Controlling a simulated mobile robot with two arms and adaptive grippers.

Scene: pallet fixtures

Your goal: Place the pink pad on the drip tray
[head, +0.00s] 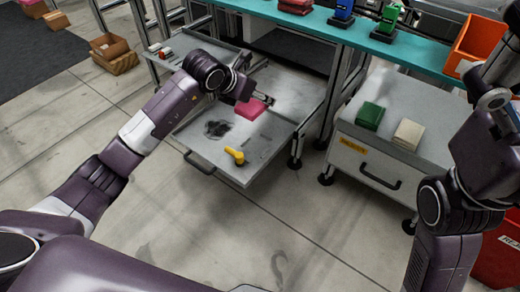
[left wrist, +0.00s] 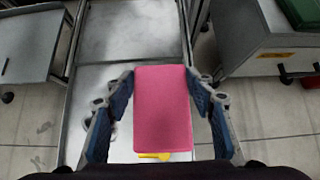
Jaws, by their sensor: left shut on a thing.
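The pink pad (head: 251,108) is held by my left gripper (head: 262,98) above a low grey metal tray (head: 238,172), which looks like the drip tray. In the left wrist view the pad (left wrist: 163,110) sits flat between the two blue-padded fingers, and the tray surface (left wrist: 88,85) shows below and beyond it. The pad hides part of the yellow object in the left wrist view. My right arm is at the right edge in the head view; its fingertips are not visible.
A grey drawer cabinet (head: 375,165) stands right of the tray with a green pad stack (head: 370,116) and a beige one (head: 408,134) on top. A teal shelf (head: 345,38) runs behind, with an orange bin (head: 477,45). Cardboard boxes (head: 112,52) sit on the floor at left.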

